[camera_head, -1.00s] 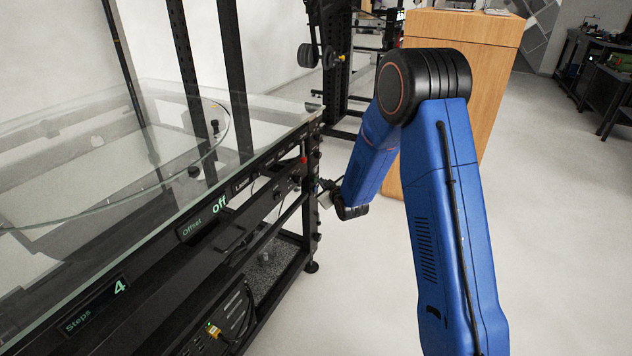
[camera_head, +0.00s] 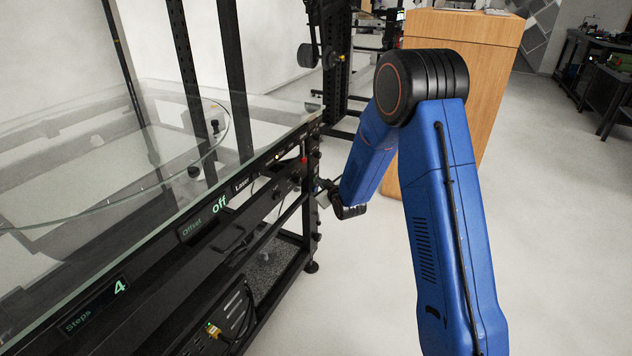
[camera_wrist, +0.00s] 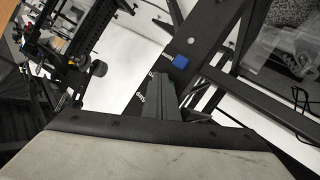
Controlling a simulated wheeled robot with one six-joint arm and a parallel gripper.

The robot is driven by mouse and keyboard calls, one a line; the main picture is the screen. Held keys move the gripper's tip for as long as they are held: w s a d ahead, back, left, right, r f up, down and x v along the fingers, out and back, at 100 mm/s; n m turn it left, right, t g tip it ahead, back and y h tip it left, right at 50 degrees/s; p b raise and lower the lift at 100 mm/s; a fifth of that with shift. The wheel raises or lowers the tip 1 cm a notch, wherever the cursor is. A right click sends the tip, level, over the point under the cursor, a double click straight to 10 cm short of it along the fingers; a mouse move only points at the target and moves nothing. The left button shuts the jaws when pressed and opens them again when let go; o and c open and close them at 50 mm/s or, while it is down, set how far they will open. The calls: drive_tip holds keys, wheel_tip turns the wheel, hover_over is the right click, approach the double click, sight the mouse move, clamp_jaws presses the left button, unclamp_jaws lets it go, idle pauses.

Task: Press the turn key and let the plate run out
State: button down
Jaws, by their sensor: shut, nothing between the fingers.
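The turntable's dark front panel (camera_head: 150,262) runs along the left in the head view, with displays reading "Steps 4" and "Offset off". A clear round plate edge (camera_head: 222,150) shows at the glass top. In the head view my fingers are too small to make out.
A round pale button (camera_wrist: 192,42) sits beyond the blue key. A wooden cabinet (camera_head: 455,90) stands behind my arm. Open floor (camera_head: 560,220) lies to the right. Black frame posts (camera_head: 232,80) rise behind the panel.

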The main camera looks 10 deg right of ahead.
drive_tip(key=shift+s+d, duration=0.1)
drive_tip(key=shift+d, duration=0.05)
drive_tip(key=shift+s+d, duration=0.45)
drive_tip(key=shift+d, duration=0.05)
drive_tip(key=shift+s+d, duration=0.75)
drive_tip(key=shift+d, duration=0.3)
drive_tip(key=shift+s+d, duration=0.7)
drive_tip(key=shift+d, duration=0.3)
idle(4.5)
